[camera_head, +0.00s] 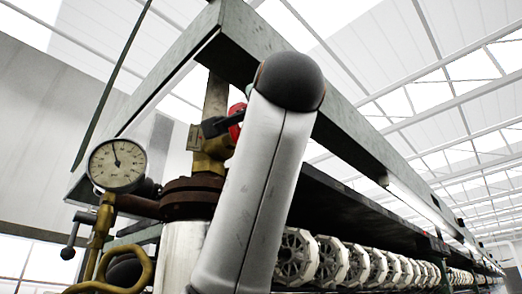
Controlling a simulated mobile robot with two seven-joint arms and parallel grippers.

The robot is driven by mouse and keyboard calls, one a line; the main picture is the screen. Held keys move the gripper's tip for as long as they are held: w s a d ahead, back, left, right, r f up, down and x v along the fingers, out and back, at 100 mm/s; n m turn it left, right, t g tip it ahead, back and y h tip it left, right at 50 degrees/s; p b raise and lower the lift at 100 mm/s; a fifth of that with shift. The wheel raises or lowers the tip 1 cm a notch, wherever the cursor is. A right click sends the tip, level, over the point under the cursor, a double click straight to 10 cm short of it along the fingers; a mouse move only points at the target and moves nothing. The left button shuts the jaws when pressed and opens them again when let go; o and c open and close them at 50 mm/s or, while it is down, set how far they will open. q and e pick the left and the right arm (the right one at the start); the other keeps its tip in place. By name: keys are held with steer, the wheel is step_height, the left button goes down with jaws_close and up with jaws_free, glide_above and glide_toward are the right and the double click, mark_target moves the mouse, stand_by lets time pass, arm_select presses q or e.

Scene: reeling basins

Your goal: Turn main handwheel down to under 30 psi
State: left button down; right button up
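A red handwheel (236,118) shows only in part at the top of a brass valve (207,160). My large pale arm link with a dark rounded end hides its right side. A dark piece (214,127) sits against or just in front of the wheel. It may be part of my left gripper, but its fingers cannot be made out. A round white pressure gauge (117,164) stands left of the valve. Its needle points almost straight up, slightly left; the numbers are too small to read. My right gripper is not in view.
A rusty flange (188,196) tops a pale cylinder (182,255) below the valve. A curved brass pipe (125,275) and a small lever (70,240) lie below the gauge. A green-grey frame beam (255,45) hangs overhead. White reels (298,257) line the right.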

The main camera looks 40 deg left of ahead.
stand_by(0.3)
arm_select(q)
steer(key=c, duration=0.6)
jaws_free()
steer(key=b+v, duration=0.4)
steer(key=v, duration=0.8)
steer(key=shift+d+b, duration=0.15)
steer(key=shift+b, duration=0.25)
steer(key=shift+s+f, duration=0.15)
